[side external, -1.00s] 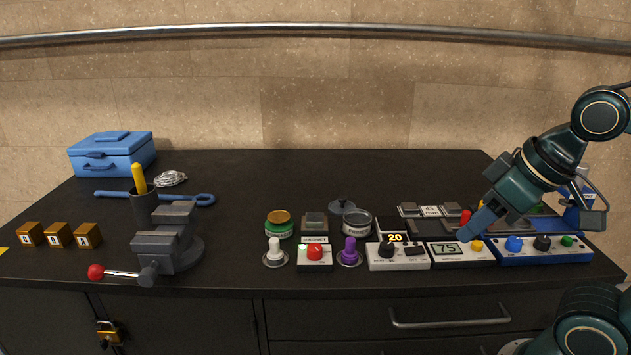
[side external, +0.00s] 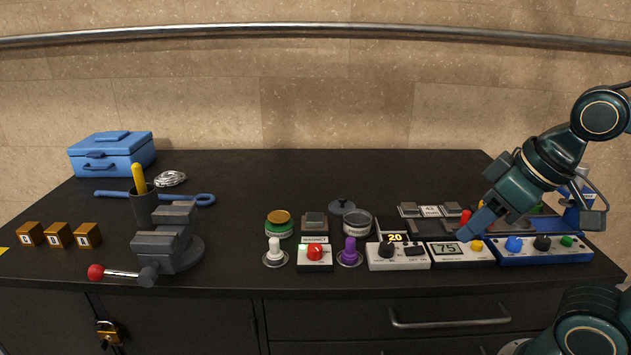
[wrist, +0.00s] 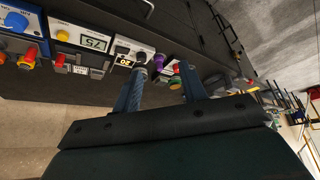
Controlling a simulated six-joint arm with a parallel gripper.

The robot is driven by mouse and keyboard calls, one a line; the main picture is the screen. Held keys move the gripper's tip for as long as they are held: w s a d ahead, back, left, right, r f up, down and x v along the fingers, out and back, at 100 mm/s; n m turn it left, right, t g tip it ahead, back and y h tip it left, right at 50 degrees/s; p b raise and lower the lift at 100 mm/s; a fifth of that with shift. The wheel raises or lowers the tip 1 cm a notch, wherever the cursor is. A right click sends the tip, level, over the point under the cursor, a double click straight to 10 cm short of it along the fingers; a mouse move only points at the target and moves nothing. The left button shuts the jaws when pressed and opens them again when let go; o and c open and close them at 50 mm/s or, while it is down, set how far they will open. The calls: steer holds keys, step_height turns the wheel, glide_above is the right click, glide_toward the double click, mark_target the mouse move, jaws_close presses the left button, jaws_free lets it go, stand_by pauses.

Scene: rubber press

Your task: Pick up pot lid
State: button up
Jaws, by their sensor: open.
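The pot lid, a dark grey disc with a small knob (side external: 342,206), lies on the bench behind and slightly left of a small grey metal pot (side external: 357,222). I cannot tell whether lid and pot touch. My gripper (side external: 470,230) is at the right in the side view, well to the right of the lid, with blue fingers pointing down-left above the 75-display box (side external: 458,252). In the wrist view the gripper (wrist: 162,78) shows two blue fingers spread apart with nothing clearly held. I cannot make out the lid surely in the wrist view.
A row of control boxes (side external: 398,255) and knobs lines the front edge. A green-and-orange jar (side external: 279,223) stands left of the lid. A vise (side external: 167,241), a blue toolbox (side external: 112,155) and labelled cubes (side external: 58,235) are farther left. The back middle of the bench is clear.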

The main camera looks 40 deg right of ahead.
stand_by(0.4)
steer(key=o, duration=1.3)
steer(key=shift+c, duration=0.2)
steer(key=w+d+r+n, duration=0.1)
steer(key=w+d, duration=0.2)
steer(key=w, duration=0.7)
steer(key=w+d+r, duration=0.2)
steer(key=w+d, duration=0.1)
steer(key=w, duration=0.7)
steer(key=w+d+f+n+g, duration=0.1)
steer(key=w+d+f, duration=1)
steer(key=w+d, duration=0.3)
steer(key=shift+w+y, duration=0.4)
steer(key=shift+w, duration=0.2)
